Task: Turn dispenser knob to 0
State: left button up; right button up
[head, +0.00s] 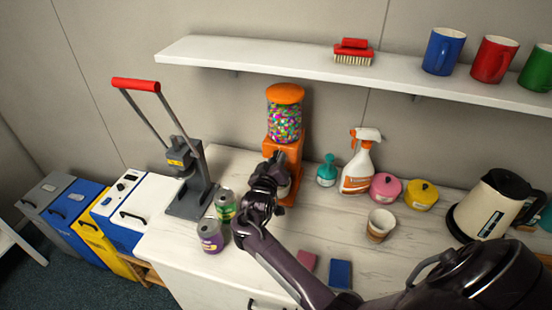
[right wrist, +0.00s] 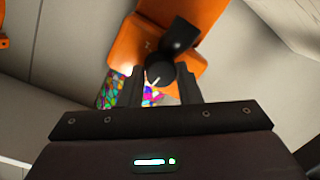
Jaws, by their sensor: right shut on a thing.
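The orange dispenser (head: 284,93), filled with coloured candies, stands on the counter against the wall. Its black knob (right wrist: 160,73) shows in the right wrist view, with a short white pointer line on its face. My right gripper (head: 277,160) is in front of the dispenser, its fingers on either side of the knob and shut on it. In the head view the gripper hides the knob. No scale or numbers can be read around the knob. A black spout-like part (right wrist: 180,36) sits beside the knob in the right wrist view. My left gripper is not in view.
A grey press (head: 190,175) with a red handle and two cans (head: 209,236) stand to the left. A spray bottle (head: 358,165), pink jar (head: 385,187), yellow jar (head: 421,194), paper cup (head: 380,226) and kettle (head: 492,205) stand to the right. A shelf (head: 270,60) runs above.

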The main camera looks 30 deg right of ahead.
jog(key=shift+f, duration=0.1)
dwell(0.3)
jog(key=o, duration=1)
jog(key=shift+c, duration=0.2)
jog(key=shift+a, duration=0.15)
jog(key=shift+s+a, duration=0.25)
jog(key=b+v, duration=0.2)
jog(key=v, duration=0.5)
